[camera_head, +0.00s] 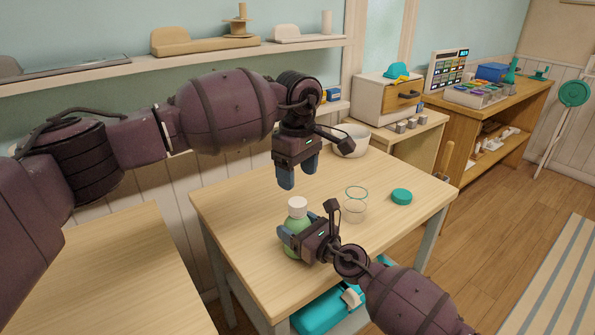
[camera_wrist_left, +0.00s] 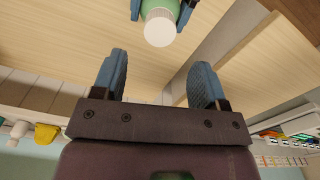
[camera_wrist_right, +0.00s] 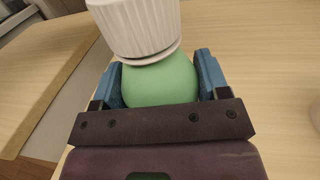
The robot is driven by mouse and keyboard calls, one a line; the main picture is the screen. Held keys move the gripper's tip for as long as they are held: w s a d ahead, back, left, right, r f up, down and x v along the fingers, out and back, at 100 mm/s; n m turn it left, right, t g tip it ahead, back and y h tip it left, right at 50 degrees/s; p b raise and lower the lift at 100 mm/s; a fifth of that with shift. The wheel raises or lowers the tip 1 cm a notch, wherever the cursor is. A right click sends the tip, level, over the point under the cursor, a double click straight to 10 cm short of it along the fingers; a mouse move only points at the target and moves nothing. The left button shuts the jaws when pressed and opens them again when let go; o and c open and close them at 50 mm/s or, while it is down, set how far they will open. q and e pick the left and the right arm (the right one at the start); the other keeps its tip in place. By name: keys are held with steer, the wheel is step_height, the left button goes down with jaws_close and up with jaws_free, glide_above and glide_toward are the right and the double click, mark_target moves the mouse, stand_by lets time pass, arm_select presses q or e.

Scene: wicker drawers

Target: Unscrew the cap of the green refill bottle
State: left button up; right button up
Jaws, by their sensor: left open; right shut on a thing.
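The green refill bottle (camera_head: 293,243) stands upright on the wooden table, with a white ribbed cap (camera_head: 297,206) on its top. My right gripper (camera_head: 291,239) is shut on the bottle's body, just below the cap; the right wrist view shows the green shoulder (camera_wrist_right: 160,82) between its fingers and the cap (camera_wrist_right: 138,25) above. My left gripper (camera_head: 298,178) is open and empty, apart from the cap and above it, fingers pointing down. In the left wrist view the cap (camera_wrist_left: 159,28) lies beyond the open fingertips (camera_wrist_left: 160,62).
A clear glass jar (camera_head: 354,207) and a teal lid (camera_head: 401,196) stand right of the bottle. A pale bowl (camera_head: 350,140) sits at the table's back. A teal box (camera_head: 325,309) is under the table. The table's right front is clear.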

mark_target(298, 202)
arm_select(q)
steer(key=m, duration=0.7)
steer(key=shift+f, duration=0.15)
steer(key=shift+m, duration=0.3)
steer(key=shift+f, duration=3.9)
steer(key=shift+c, duration=0.5)
